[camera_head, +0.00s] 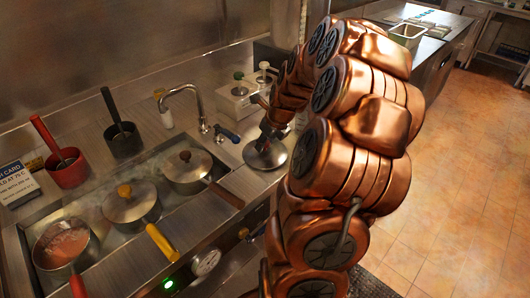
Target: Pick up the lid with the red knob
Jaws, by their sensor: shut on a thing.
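My gripper (268,132) is shut on a round steel lid (265,156) and holds it at the right end of the pan well, near the counter's front edge. The lid's knob is hidden by the gripper, so I cannot see its colour. An open pan (62,246) with reddish food and a red handle (77,286) sits at the left of the well.
A red pot (68,172) and a black pot (123,142) stand behind the pans. A tap (185,92) arches up at the back. A steel box with pump tops (238,98) is behind my gripper. A printed card (16,184) stands far left. Tiled floor at right looks clear.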

